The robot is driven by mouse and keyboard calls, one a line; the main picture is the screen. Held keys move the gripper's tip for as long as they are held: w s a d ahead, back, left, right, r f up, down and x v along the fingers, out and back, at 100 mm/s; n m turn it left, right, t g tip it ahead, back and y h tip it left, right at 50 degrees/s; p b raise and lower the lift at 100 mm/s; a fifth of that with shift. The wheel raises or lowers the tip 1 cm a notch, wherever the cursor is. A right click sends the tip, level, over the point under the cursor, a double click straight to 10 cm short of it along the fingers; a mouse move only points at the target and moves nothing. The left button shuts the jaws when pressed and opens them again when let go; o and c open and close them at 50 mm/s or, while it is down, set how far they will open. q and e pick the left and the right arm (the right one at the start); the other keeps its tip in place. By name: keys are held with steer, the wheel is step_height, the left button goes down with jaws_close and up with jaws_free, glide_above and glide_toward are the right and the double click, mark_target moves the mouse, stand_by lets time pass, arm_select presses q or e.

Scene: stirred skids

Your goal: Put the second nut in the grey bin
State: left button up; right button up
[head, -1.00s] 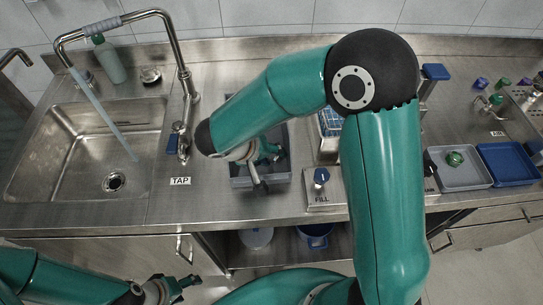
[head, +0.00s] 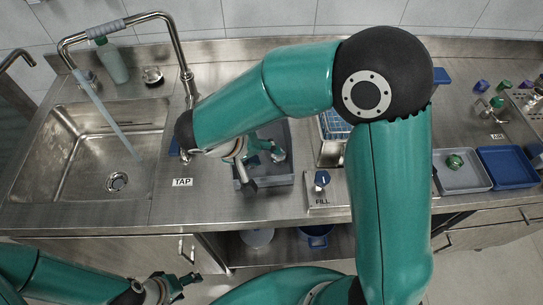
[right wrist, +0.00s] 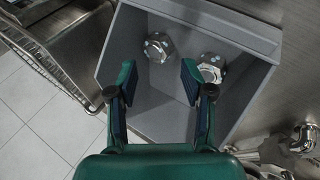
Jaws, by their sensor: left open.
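The grey bin (head: 285,180) stands on the steel counter between the tap and the fill station. In the right wrist view I see into the bin (right wrist: 115,60), and two silver hex nuts lie on its floor. One nut (right wrist: 158,47) is near the bin's middle; the other nut (right wrist: 211,67) is to the right, partly behind a fingertip. My right gripper (right wrist: 158,84) is open and empty above the bin, its fingers apart; it also shows over the bin in the head view (head: 264,163). My left gripper (head: 188,281) is open and empty in front of the counter, low at the front.
A sink (head: 85,150) with a tall tap lies at the left, with a green bottle (head: 114,62) behind. Right of the bin are a fill station (head: 322,190), a grey tray (head: 462,182) with a green piece, and a blue tray (head: 510,165). My right arm hides much of the counter.

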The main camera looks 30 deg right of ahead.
steer(key=v, duration=0.6)
steer(key=shift+r, duration=0.35)
steer(key=shift+a, duration=0.15)
